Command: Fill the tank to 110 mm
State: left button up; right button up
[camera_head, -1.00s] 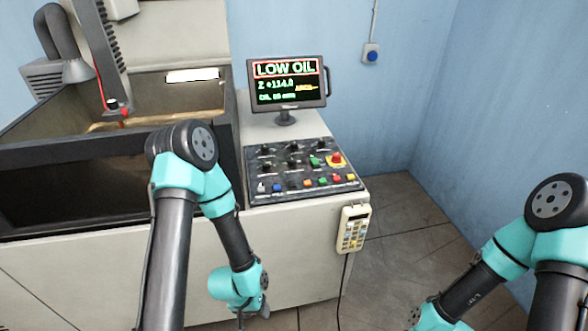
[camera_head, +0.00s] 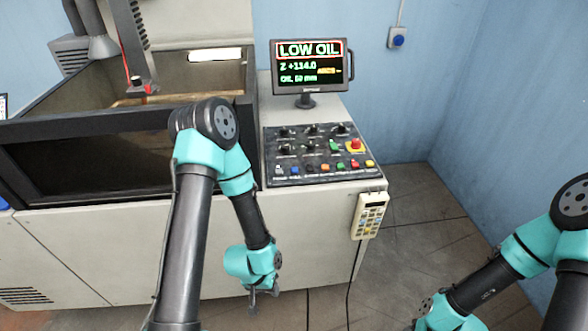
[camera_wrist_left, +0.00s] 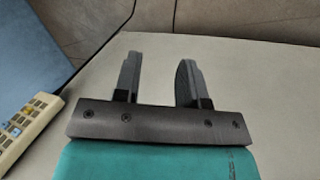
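The dark-walled tank (camera_head: 75,128) is at the left in the head view, with a dark front window; my left arm covers part of its right end. The monitor (camera_head: 308,66) reads "LOW OIL", "Z +114.0" and what looks like "OIL 50 mm". The control panel (camera_head: 318,154) carries black knobs, several coloured buttons and a red button on yellow (camera_head: 355,146). My left gripper (camera_head: 264,298) hangs in front of the cream cabinet, below the panel. In the left wrist view its two fingers (camera_wrist_left: 158,75) are apart with nothing between them. My right gripper lies at or beyond the bottom edge, its fingers unseen.
A cream handheld pendant (camera_head: 369,216) with keys hangs on the cabinet's right side; it also shows in the left wrist view (camera_wrist_left: 28,122). A blue wall button (camera_head: 397,38) is on the back wall. Grey floor lies open right of the cabinet.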

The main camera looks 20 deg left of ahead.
pick_arm(q)
grip_shut()
dwell(1.4)
